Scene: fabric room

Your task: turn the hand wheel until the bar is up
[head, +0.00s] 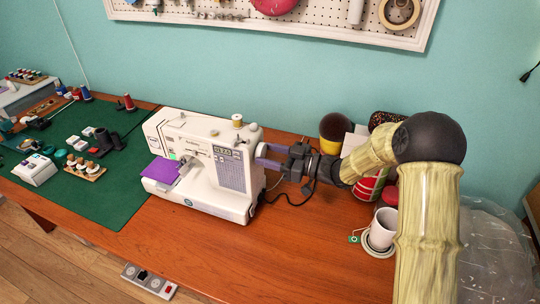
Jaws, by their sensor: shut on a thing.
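A white sewing machine (215,167) stands on the wooden table. Its hand wheel (254,140) is at the right end and is partly hidden by my fingers. My gripper (264,155) reaches in from the right, with its fingers at the wheel, and is shut on it. The bar is at the machine's left end, above a purple cloth (161,170); it is too small here to tell its height.
A white cup (383,224) on a saucer stands at the right below my arm. A dark cable lies right of the machine. A green mat (75,205) with several sewing items covers the left. The table front is clear.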

